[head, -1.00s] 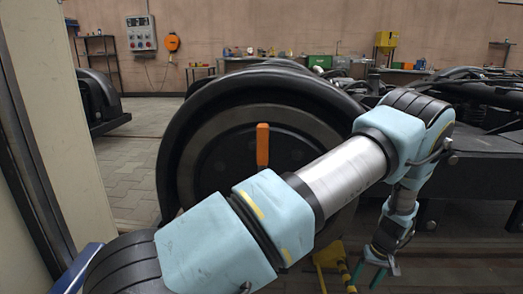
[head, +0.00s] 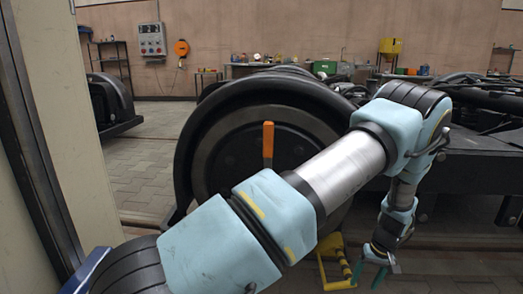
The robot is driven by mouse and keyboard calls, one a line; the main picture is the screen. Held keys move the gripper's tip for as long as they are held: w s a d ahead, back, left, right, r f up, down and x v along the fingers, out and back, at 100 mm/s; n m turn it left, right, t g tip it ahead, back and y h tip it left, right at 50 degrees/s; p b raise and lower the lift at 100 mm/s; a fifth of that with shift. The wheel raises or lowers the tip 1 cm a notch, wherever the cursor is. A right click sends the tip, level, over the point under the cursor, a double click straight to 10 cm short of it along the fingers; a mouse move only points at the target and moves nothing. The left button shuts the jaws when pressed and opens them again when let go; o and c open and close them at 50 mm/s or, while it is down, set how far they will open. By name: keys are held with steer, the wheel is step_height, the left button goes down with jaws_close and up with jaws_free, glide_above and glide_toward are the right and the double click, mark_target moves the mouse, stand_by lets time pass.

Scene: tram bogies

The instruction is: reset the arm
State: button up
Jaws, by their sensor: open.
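My arm, with light-blue covers, reaches from the lower left across the head view and bends down at the right. My gripper (head: 374,274) hangs at the arm's end near the lower right, pointing down, with green fingertips. It is open and I see nothing between its fingers. It hangs in front of the dark bogie frame, low over the floor.
A large black bogie wheel (head: 255,135) stands close behind my arm, with an orange handle (head: 268,140) in front of it. A yellow stand (head: 333,262) is on the floor left of my gripper. A pale post (head: 70,130) closes off the left side. Tiled floor (head: 145,175) is clear beyond.

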steer(key=w+a+r+n+h+p, duration=0.1)
steer(key=w+a+r+p, duration=0.15)
steer(key=a+r, duration=0.85)
steer(key=w+a+r+h+p, duration=0.1)
steer(key=w+a+r+p, duration=0.15)
steer(key=a+r, duration=0.85)
steer(key=s+a+r+t+p, duration=0.1)
steer(key=s+a+r, duration=0.4)
steer(key=a+r, duration=0.25)
steer(key=s+a+r+p, duration=0.2)
steer(key=s+a+r, duration=0.35)
steer(key=a, duration=0.25)
step_height(320, 180, up, 39)
steer(key=p, duration=3.7)
steer(key=shift+w+f+p, duration=0.15)
steer(key=shift+f+p, duration=0.05)
steer(key=shift+p, duration=0.1)
